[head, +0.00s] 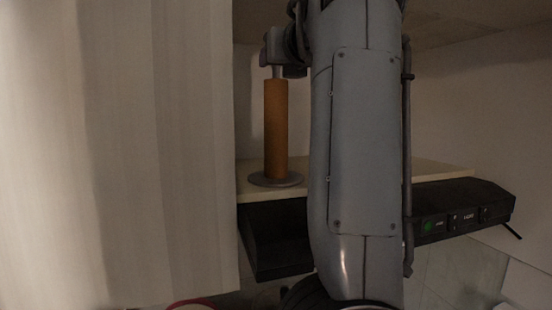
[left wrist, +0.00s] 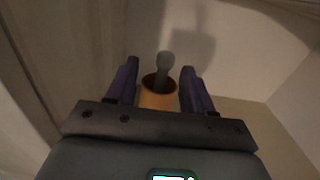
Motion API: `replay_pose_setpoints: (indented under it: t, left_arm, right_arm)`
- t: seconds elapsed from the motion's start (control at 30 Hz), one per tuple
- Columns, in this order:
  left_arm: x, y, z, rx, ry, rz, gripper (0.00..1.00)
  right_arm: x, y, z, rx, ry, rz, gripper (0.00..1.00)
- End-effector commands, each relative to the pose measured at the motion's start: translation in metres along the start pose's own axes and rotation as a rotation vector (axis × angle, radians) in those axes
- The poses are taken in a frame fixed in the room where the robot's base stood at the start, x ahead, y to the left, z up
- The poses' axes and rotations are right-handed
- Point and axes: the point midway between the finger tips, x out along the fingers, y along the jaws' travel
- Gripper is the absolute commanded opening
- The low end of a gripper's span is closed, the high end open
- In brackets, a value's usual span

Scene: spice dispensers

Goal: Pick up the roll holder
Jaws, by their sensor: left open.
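The roll holder (head: 276,180) stands upright on a pale shelf, with a round grey base and an orange-brown roll (head: 276,130) around its post. In the left wrist view its grey knob and post (left wrist: 165,66) rise out of the roll (left wrist: 158,96). My left gripper (left wrist: 160,68) is open, with one dark finger on each side of the post. In the head view the gripper (head: 274,60) is at the top of the holder, partly hidden by my arm. I cannot tell whether the fingers touch it. My right gripper is not in view.
The pale shelf (head: 430,172) has a black appliance (head: 460,210) with a green button below it. A large pale panel (head: 120,150) fills the left of the head view, close beside the holder. My grey arm link hides the middle of the shelf.

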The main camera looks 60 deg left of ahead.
Motion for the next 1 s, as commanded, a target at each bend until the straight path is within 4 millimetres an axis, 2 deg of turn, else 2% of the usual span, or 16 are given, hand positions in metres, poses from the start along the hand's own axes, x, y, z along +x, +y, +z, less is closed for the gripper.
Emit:
replay_pose_setpoints:
  t: [0.23,0.4,0.67,1.0]
  left_arm:
    - [0.029,-0.007,-0.001,0.003,0.001,0.003,0.52]
    - [0.046,-0.007,-0.003,0.002,0.001,0.002,0.52]
    - [0.048,-0.007,-0.004,0.001,0.0,0.0,0.5]
    - [0.047,-0.007,-0.004,0.001,0.0,0.0,0.0]
  right_arm:
    - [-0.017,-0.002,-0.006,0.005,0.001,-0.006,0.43]
    - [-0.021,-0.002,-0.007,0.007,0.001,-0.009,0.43]
    - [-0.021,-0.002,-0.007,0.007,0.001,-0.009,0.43]
    - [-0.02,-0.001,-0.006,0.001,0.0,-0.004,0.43]
